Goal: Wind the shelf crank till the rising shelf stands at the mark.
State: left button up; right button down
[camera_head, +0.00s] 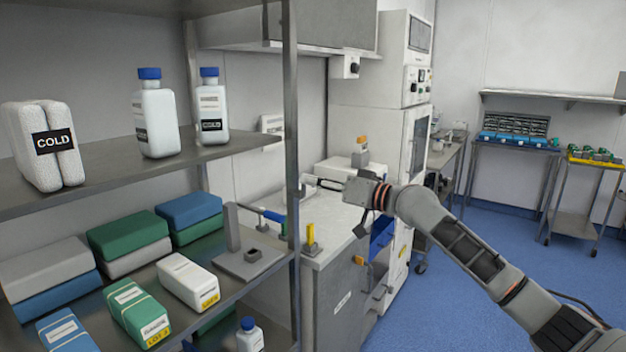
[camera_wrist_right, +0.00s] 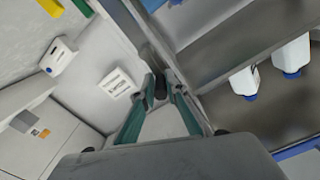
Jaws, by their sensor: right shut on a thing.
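My right gripper (camera_head: 316,183) reaches in from the right to just beside the front upright of the metal shelf unit. In the right wrist view its teal fingers (camera_wrist_right: 160,92) are closed on a small dark upright piece, which looks like the handle of the shelf crank (camera_wrist_right: 160,84). The fingers hide most of it, and in the head view the crank cannot be made out clearly. The upper shelf (camera_head: 180,158) carries two bottles and a COLD pack. I cannot tell which board is the rising shelf. My left gripper is not in view.
The lower shelf (camera_head: 225,287) holds folded packs, labelled boxes and a grey bracket (camera_head: 233,228). The shelf upright (camera_head: 291,120) stands close to my right gripper. A white counter (camera_head: 335,222) lies beneath it. Blue floor (camera_head: 465,300) is open at right.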

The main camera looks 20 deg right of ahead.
pick_arm(q)
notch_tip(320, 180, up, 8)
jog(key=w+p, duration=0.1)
jog(key=p, duration=0.5)
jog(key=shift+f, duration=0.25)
pick_arm(e)
jog(key=shift+w+d+f+m, duration=0.4)
jog(key=shift+d+f+m, duration=0.1)
jog(key=shift+m, duration=1.7)
jog(key=shift+w+d+f+m, duration=0.35)
jog(key=shift+d+f+m, duration=0.15)
jog(key=shift+m, duration=1.7)
jog(key=shift+w+d+f+m, duration=0.4)
jog(key=shift+d+m, duration=0.1)
jog(key=shift+m, duration=1.7)
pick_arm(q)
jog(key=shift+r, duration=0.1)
pick_arm(e)
jog(key=c, duration=2)
grip_release()
jog(key=shift+c, duration=0.2)
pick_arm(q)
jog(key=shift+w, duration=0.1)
pick_arm(e)
jog(key=shift+f, duration=0.1)
jog(key=v, duration=1.2)
